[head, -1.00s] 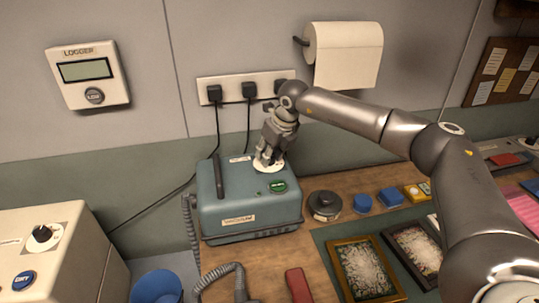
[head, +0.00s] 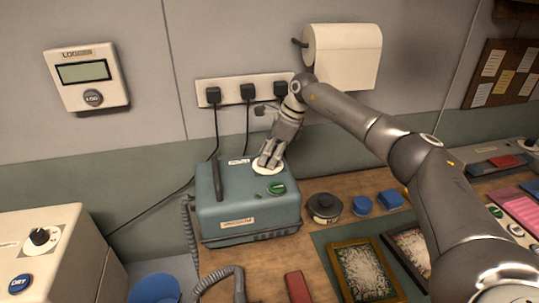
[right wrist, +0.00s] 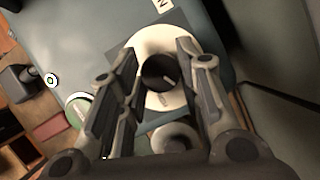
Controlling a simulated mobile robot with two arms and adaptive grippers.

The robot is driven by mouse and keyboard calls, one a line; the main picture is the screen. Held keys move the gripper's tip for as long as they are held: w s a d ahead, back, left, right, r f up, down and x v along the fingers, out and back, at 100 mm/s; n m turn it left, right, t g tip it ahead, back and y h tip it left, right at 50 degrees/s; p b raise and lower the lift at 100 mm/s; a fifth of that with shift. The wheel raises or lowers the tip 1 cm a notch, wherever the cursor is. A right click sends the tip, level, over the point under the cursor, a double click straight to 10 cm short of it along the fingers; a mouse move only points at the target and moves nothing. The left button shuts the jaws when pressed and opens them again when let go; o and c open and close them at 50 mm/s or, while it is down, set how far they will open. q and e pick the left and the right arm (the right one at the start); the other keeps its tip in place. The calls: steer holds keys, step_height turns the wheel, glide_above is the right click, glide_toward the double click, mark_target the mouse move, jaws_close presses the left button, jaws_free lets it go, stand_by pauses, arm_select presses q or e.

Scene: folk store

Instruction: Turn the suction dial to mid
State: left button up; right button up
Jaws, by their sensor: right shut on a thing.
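The suction dial is a black knob (right wrist: 158,73) with a pale pointer line, on a white round plate (right wrist: 165,42). It sits on top of the teal vacuum box (head: 232,212); in the head view only the white plate (head: 264,170) shows, the knob being hidden behind my fingers. My right gripper (head: 268,160) reaches down onto it from behind and is shut on the knob, one finger on each side in the right wrist view. The setting reached cannot be read. My left gripper is not in view.
A green button (head: 277,188) is beside the dial, and a dark handle (head: 218,178) stands at the box's left. A wall socket strip (head: 230,92) and paper roll (head: 343,55) are behind.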

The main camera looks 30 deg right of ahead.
steer(key=shift+r+n, duration=0.1)
steer(key=shift+n, duration=0.3)
steer(key=o, duration=1)
steer(key=shift+d+r, duration=0.15)
steer(key=shift+r, duration=0.15)
steer(key=v, duration=0.2)
steer(key=shift+d+r, duration=0.15)
steer(key=shift+r, duration=0.25)
steer(key=s+d, duration=0.2)
steer(key=d, duration=0.1)
steer(key=s+d, duration=0.2)
steer(key=d, duration=0.1)
steer(key=s+d, duration=0.2)
steer(key=d, duration=0.2)
steer(key=shift+d+f, duration=0.15)
steer(key=shift+f, duration=0.1)
steer(key=shift+f, duration=0.1)
